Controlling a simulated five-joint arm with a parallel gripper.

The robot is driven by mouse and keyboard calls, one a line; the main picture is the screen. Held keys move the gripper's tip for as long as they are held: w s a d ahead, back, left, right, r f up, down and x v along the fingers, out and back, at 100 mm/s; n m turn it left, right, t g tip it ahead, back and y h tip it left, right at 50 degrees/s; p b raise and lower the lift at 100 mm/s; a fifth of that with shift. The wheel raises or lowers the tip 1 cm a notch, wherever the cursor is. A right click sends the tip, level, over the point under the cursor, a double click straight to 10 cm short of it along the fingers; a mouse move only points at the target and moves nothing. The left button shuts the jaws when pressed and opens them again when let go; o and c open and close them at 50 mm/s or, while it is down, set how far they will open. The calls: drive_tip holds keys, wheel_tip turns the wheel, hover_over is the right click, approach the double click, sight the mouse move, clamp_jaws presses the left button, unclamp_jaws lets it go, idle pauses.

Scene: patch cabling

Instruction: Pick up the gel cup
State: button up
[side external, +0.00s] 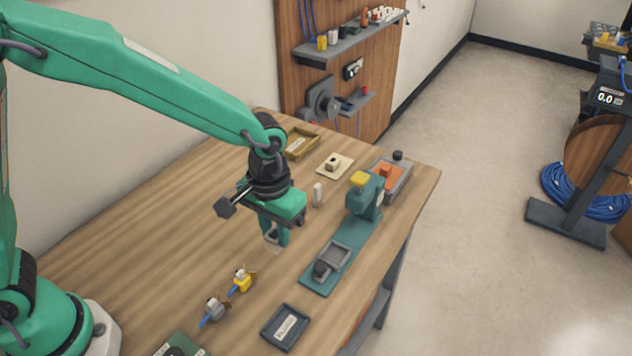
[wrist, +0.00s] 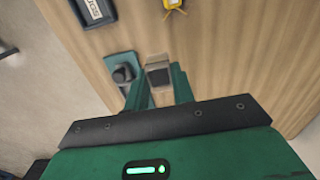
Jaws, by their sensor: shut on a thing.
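My gripper (side external: 274,236) points down over the middle of the wooden table, left of the teal fixture. In the wrist view its two green fingers (wrist: 159,86) are closed on a small, squarish pale cup with a dark grey inside, which I take to be the gel cup (wrist: 158,76). In the side view the gel cup (side external: 271,238) shows only in part between the fingertips. The fingers hide its sides, and I cannot tell whether its base touches the table.
The teal fixture (side external: 345,240) with a grey tray and dark knob stands close at right. A white cylinder (side external: 317,194) stands behind. Yellow (side external: 242,281) and grey (side external: 214,309) connectors and a dark labelled tray (side external: 286,327) lie in front. The table's left side is clear.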

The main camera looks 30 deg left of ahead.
drive_tip(key=s+d+r, duration=0.3)
drive_tip(key=s+d, duration=0.1)
drive_tip(key=s, duration=0.1)
drive_tip(key=shift+r, duration=0.4)
